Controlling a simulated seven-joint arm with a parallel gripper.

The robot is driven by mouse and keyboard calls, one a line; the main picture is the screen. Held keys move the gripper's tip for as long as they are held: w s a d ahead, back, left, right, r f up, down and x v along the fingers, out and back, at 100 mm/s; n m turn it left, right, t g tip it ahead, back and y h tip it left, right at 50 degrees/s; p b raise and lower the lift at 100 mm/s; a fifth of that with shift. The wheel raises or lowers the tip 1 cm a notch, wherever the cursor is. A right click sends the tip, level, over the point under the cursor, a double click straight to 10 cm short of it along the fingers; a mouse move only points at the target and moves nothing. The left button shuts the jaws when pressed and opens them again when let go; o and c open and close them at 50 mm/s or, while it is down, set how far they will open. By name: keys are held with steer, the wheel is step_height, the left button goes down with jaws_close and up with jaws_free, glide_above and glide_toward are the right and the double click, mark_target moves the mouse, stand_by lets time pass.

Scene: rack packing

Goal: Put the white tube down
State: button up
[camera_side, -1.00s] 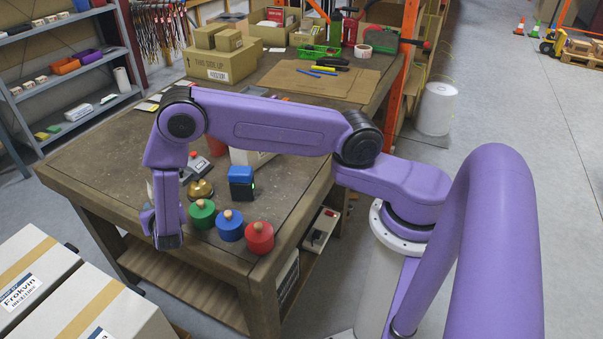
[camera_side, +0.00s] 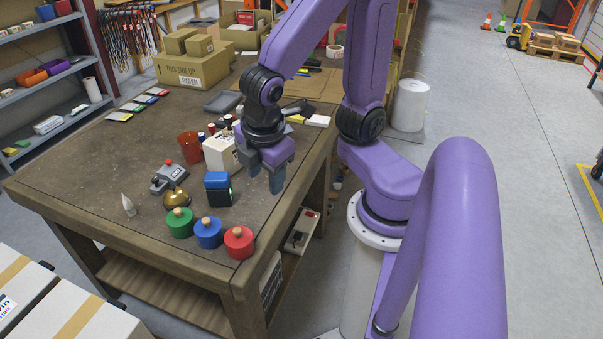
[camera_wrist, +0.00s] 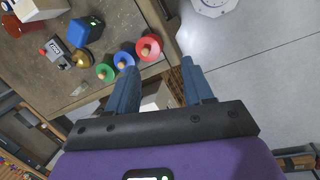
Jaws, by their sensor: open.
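The small white tube (camera_side: 128,206) stands by itself near the left front edge of the workbench, narrow end up and leaning slightly. In the wrist view a small pale shape (camera_wrist: 78,91) beside the bell appears to be the same tube. My gripper (camera_side: 264,178) is over the right edge of the bench, well away from the tube. Its blue fingers point down. In the wrist view the fingers (camera_wrist: 158,65) are apart with nothing between them.
Green, blue and red knobbed discs (camera_side: 208,233) line the front edge. The bench around the tube is clear.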

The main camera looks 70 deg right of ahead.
steer(key=s+r+m+g+y, duration=0.1)
steer(key=s+y, duration=0.1)
steer(key=s, duration=0.5)
steer(key=shift+d+r, duration=0.15)
steer(key=shift+d, duration=0.15)
stand_by(0.8)
